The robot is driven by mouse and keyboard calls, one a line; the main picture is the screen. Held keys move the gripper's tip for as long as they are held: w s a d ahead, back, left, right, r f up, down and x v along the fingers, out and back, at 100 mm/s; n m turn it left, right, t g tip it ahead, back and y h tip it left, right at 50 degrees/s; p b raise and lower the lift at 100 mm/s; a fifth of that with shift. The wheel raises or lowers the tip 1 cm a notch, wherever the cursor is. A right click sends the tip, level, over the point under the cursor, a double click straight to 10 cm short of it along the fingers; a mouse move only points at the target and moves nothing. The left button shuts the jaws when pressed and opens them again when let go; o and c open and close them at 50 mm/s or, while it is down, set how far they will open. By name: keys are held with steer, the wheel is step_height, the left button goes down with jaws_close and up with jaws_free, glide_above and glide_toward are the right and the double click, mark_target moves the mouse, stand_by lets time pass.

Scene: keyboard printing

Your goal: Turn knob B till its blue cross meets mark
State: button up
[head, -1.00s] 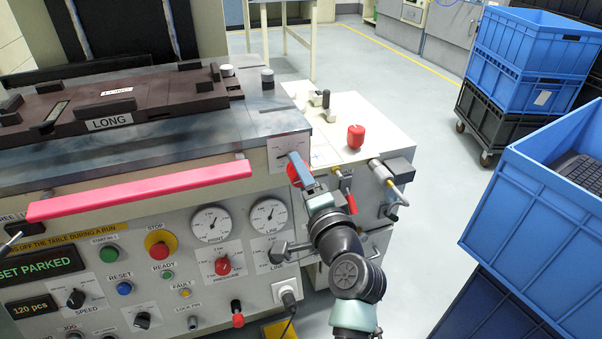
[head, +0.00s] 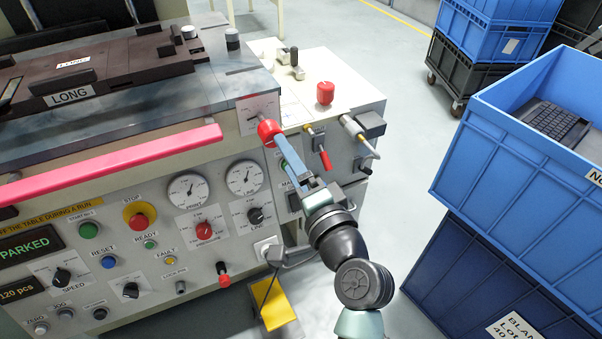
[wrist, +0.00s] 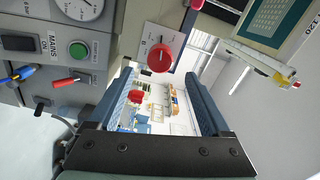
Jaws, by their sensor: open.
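A red knob (head: 268,132) stands out from a pale panel with a scale and pointer line on the machine's front right corner. It also shows in the wrist view (wrist: 160,58), in front of the fingertips and roughly centred between them. In the wrist view my gripper (wrist: 162,78) is open with nothing held, and the knob appears just beyond the tips. Contact cannot be told.
Another red knob (head: 325,93) stands on the white side top (head: 350,85). A pink bar (head: 120,165) runs along the front edge. A red-handled lever (head: 324,158) and grey hose fittings (head: 355,130) are right of my gripper. Blue crates (head: 530,160) stand at the right.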

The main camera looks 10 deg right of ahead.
steer(key=shift+v, duration=2.35)
steer(key=shift+r, duration=0.1)
